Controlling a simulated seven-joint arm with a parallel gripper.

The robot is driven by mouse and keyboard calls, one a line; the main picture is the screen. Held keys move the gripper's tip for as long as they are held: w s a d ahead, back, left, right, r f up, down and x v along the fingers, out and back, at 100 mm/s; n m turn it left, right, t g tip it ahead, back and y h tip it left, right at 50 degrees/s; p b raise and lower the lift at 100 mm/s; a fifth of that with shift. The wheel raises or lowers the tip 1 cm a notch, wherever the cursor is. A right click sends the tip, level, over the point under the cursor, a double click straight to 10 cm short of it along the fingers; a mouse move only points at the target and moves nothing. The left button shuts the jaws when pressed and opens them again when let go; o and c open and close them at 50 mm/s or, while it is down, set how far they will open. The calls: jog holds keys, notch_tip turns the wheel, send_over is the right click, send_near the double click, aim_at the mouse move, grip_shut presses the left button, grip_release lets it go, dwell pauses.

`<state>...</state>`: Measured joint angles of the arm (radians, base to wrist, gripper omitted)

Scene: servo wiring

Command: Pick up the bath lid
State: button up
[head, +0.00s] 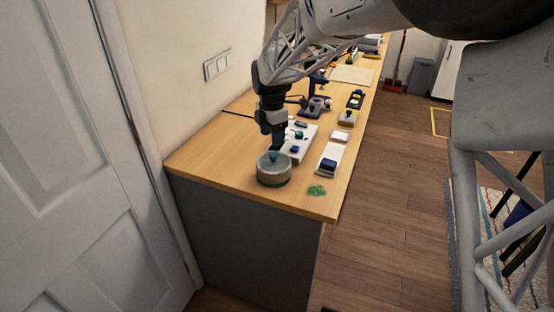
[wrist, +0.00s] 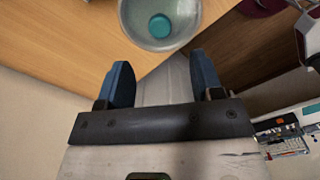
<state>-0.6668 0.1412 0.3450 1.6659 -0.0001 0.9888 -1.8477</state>
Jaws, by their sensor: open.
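The bath is a round grey pot near the front left of the bench in the head view. Its lid (head: 266,163) is pale grey with a teal knob on top; the lid also shows in the wrist view (wrist: 143,36) at the top, with the round teal knob in its middle. My gripper (head: 276,146) points down just above the lid at its far side in the head view. In the wrist view my gripper (wrist: 163,82) has two blue fingers spread wide with nothing between them. The knob lies beyond the fingertips. Contact with the lid cannot be told.
A white board (head: 297,152) with small parts stands just right of the bath. A white tray with a dark blue block (head: 328,165) lies further right. Green bits (head: 317,190) lie near the front edge. Bare wood (head: 212,158) is free left of the bath.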

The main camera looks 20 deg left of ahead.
aim_at(273, 154)
dwell(0.3)
jog(key=shift+f, duration=1.3)
jog(key=shift+f, duration=0.1)
jog(key=shift+f, duration=2.5)
jog(key=c, duration=1.1)
